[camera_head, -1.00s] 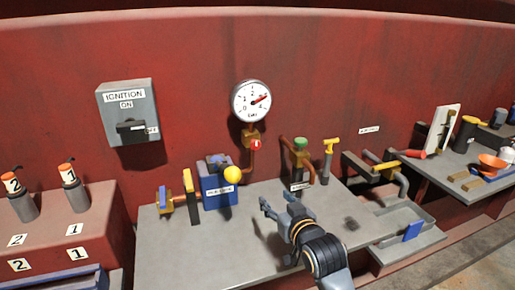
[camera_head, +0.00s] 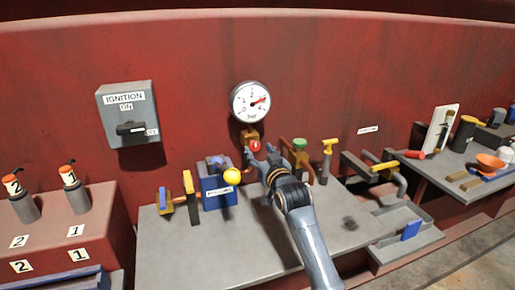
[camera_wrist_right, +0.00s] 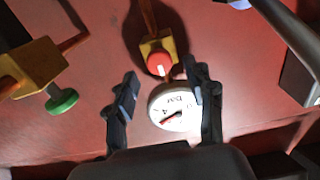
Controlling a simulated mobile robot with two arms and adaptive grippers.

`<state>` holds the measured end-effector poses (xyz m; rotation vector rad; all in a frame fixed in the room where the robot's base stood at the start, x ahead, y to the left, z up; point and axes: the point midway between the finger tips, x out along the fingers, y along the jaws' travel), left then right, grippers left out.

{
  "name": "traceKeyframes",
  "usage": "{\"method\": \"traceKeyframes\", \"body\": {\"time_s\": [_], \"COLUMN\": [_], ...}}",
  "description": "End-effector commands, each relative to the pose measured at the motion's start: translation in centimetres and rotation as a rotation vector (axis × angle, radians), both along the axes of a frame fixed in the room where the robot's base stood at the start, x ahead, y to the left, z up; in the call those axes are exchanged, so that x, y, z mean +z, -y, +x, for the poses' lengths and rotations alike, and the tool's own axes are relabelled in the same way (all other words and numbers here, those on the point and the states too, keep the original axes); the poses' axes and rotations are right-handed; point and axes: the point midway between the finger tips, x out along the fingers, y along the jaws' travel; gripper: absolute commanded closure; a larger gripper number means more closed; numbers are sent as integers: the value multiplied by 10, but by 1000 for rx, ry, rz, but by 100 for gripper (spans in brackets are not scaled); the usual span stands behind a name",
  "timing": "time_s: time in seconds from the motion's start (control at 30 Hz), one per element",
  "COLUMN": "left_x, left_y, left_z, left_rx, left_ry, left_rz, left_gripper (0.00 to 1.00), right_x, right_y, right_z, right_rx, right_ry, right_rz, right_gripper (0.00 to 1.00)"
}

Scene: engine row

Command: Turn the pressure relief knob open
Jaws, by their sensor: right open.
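A red knob (camera_head: 255,146) with a white mark sits on a brass valve block (camera_head: 249,134) just below the round pressure gauge (camera_head: 250,102). My right gripper (camera_head: 266,155) is open and empty, in front of and just below the red knob. In the right wrist view the red knob (camera_wrist_right: 160,64) lies between my open fingertips (camera_wrist_right: 160,72), its white mark running roughly along the view's vertical. I see no clear contact; the depth gap is hard to judge. My left gripper is not in view.
A green knob (camera_head: 300,144) on a brass fitting and a yellow-handled valve (camera_head: 330,147) stand right of my gripper. The grey bench front (camera_head: 215,245) is clear.

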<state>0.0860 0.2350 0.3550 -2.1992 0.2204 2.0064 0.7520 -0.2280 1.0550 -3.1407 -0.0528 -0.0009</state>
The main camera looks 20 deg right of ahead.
Motion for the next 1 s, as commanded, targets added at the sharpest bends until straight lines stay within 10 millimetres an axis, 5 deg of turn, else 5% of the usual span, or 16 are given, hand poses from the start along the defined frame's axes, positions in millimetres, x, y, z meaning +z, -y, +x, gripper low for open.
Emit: {"method": "traceKeyframes", "body": {"time_s": [0.2, 0.57, 0.83, 1.0], "left_x": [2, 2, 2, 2], "left_y": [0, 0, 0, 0], "left_z": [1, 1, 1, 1], "left_rx": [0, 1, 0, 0], "left_ry": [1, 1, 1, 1], "left_rz": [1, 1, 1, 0], "left_gripper": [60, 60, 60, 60], "right_x": [0, 0, 0, 0], "right_y": [-1, -1, -1, -1], "right_z": [18, 21, 21, 21], "right_rx": [1, 1, 0, 0], "right_ry": [-1, -1, -1, -1], "right_rz": [0, 0, 0, -6], "right_gripper": [46, 46, 100, 100]}}
